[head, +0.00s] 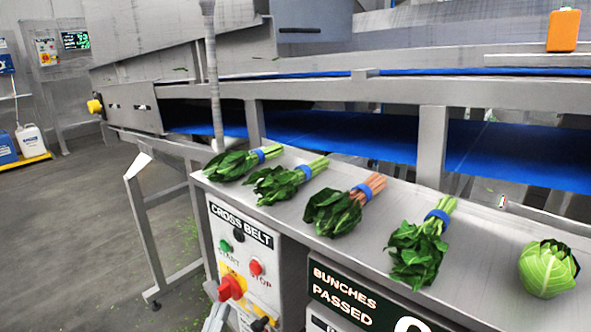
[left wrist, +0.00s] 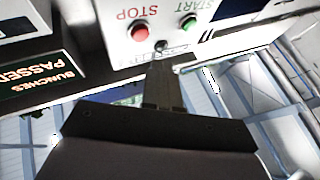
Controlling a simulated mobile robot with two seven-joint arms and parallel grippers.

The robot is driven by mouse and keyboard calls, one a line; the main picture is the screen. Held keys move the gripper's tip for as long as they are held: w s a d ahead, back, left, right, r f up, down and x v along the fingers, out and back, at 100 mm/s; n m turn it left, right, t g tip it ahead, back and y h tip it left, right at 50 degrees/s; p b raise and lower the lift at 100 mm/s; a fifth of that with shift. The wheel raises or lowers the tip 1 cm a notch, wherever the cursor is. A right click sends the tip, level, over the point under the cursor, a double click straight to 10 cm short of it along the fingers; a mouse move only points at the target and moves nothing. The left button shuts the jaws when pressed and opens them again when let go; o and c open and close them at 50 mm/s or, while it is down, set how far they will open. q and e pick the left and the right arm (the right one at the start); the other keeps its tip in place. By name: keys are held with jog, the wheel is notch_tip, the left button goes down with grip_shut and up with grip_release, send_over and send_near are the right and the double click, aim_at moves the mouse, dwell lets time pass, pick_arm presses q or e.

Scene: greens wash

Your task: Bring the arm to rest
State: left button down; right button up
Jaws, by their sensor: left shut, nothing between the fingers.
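My left gripper (left wrist: 163,80) shows in the left wrist view as dark fingers closed together with nothing between them. Its tips point toward the CROSS BELT control panel (head: 240,262), which appears upside down there, with a red STOP button (left wrist: 140,33) and a green START button (left wrist: 189,24). A small dark knob (left wrist: 162,46) shows just beyond the fingertips; I cannot tell whether they touch it. In the head view only a pale piece, perhaps of my left arm, shows at the bottom edge by the panel. My right gripper is in neither view.
A steel ledge (head: 470,250) above the panel holds several banded leafy bunches (head: 333,208) and a green cabbage (head: 548,268). A BUNCHES PASSED display (head: 345,295) hangs right of the panel. A blue belt (head: 350,138) runs behind. The floor (head: 70,220) at left is open.

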pick_arm(q)
jog(key=s+a+f+g+y+p, duration=0.1)
jog(key=s+a+f+g+p, duration=0.1)
jog(key=s+f+g, duration=0.4)
jog(key=s+a+f+g+y+p, duration=0.1)
jog(key=s+a+f+g, duration=0.3)
jog(key=s+f, duration=0.5)
notch_tip(320, 180, down, 3)
jog(key=g, duration=0.2)
jog(key=shift+a+g+p, duration=0.15)
jog(key=shift+g+p, duration=0.15)
jog(key=shift+p, duration=0.1)
jog(key=shift+w, duration=0.1)
